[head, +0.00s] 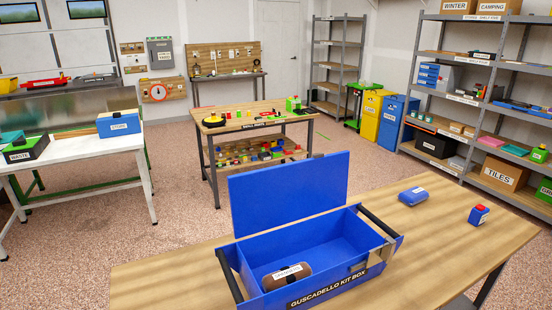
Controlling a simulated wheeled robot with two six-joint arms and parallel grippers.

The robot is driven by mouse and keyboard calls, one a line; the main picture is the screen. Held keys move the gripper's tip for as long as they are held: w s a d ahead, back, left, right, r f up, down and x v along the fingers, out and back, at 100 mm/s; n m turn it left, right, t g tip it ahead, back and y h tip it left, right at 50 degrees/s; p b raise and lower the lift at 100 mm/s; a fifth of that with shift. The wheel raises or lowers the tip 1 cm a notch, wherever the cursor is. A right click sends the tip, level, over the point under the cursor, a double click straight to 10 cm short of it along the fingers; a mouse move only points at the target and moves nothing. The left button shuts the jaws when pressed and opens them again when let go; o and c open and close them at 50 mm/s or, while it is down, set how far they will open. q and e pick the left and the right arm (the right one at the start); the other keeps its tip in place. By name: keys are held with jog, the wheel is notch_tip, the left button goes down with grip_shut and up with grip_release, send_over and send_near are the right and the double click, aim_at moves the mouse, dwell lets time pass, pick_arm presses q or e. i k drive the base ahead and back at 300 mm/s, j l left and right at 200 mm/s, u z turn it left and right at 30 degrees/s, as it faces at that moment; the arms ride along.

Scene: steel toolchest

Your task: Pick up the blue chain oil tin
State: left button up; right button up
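A flat, rounded blue item (412,196) with a white label lies on the same table, left of and behind the tin. Neither of my grippers shows in the head view, so I cannot tell where they are relative to the tin.
An open blue kit box (340,283) with raised lid (290,192) stands left of the tin. A brown labelled roll (287,277) lies inside. Bare tabletop surrounds the tin. Shelves (455,98) stand behind right; a workbench (250,120) stands behind.

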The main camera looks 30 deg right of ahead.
aim_at(478, 215)
jog(key=z, duration=2.4)
